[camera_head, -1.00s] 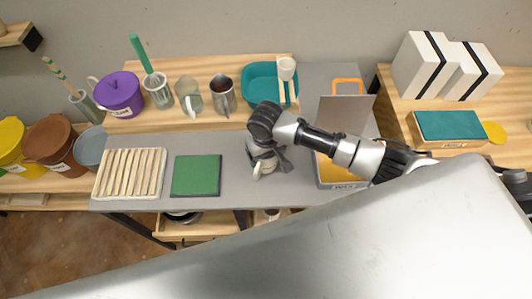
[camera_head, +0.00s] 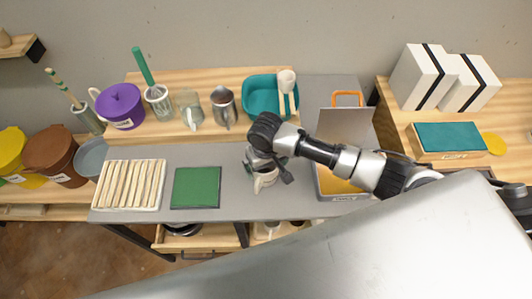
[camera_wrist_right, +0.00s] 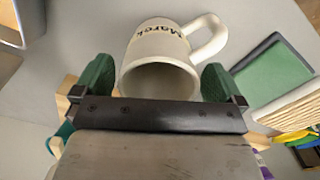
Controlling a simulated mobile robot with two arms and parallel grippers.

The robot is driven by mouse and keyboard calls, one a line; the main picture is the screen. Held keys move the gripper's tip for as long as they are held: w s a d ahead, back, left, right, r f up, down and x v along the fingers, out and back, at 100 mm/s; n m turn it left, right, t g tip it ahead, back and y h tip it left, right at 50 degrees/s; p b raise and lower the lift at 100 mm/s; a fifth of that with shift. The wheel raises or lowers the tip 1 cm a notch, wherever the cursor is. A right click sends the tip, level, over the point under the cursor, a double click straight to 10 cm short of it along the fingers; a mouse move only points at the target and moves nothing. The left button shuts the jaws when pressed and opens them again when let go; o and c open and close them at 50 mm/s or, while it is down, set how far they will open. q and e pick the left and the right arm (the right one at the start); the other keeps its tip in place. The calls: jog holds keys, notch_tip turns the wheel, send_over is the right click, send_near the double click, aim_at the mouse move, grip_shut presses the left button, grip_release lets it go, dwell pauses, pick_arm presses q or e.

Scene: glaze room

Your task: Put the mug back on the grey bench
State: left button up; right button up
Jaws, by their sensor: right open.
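The mug (camera_head: 265,182) is pale, with a handle and the name "Marek" on its side. In the head view it is at the front middle of the grey bench (camera_head: 310,208), partly hidden by my right gripper (camera_head: 263,168). In the right wrist view the mug (camera_wrist_right: 160,64) appears upright against the grey top, its handle to the right. The green fingertips of my right gripper (camera_wrist_right: 156,84) are open, one on each side of the mug, with small gaps showing. Whether its base fully rests on the bench is hard to see. My left gripper is out of view.
A green mat (camera_head: 196,187) and a ribbed white tray (camera_head: 129,184) lie left of the mug. Behind, a wooden shelf holds a metal jug (camera_head: 224,108) and a teal basin (camera_head: 262,97).

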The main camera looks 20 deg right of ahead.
notch_tip(320, 180, up, 11)
jog(key=shift+f+b, duration=0.2)
jog(key=shift+b, duration=0.1)
